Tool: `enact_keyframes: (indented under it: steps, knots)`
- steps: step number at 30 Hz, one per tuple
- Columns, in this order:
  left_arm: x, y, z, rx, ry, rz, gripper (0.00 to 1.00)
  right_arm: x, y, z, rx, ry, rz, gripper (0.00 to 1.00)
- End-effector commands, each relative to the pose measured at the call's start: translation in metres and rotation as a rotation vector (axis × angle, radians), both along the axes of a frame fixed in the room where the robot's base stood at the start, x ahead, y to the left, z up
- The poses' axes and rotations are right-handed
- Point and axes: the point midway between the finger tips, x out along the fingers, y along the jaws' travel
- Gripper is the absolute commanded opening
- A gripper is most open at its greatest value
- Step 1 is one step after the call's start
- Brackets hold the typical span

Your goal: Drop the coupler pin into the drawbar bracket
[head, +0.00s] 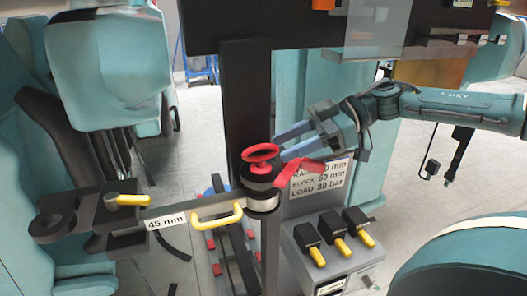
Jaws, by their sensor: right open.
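The coupler pin (261,153) shows as a red ring handle on a short red stem. Its stem meets the top of the black round drawbar bracket (259,184) near the middle of the head view. The pin's lower part is hidden, so its depth in the bracket cannot be seen. My right gripper (281,147) comes in from the right. Its two blue fingers are apart, with the tips just right of the red ring and nothing visibly held between them. My left gripper is not in view.
A bar labelled 45 mm (165,223) with a yellow handle (217,217) runs left from the bracket. A red tag (300,175) hangs beside the bracket. A dark post (248,100) stands behind. A box with yellow-tipped levers (333,240) is at lower right. Teal seats (110,70) crowd the left.

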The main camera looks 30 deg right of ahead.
Motion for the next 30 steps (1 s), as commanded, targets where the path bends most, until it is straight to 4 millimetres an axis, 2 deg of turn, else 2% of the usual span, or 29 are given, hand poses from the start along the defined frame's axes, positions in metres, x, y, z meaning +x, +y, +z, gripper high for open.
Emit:
enact_keyframes:
  steps: [2,19,30]
  knots:
    - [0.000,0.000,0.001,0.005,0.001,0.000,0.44,0.003,0.011,-0.005,0.006,0.001,0.001,0.45]
    - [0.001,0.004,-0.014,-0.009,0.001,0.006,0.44,0.018,0.043,-0.022,-0.001,0.002,-0.002,0.45]
    - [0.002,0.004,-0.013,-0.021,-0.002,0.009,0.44,0.023,0.053,-0.024,0.002,-0.001,-0.002,0.45]
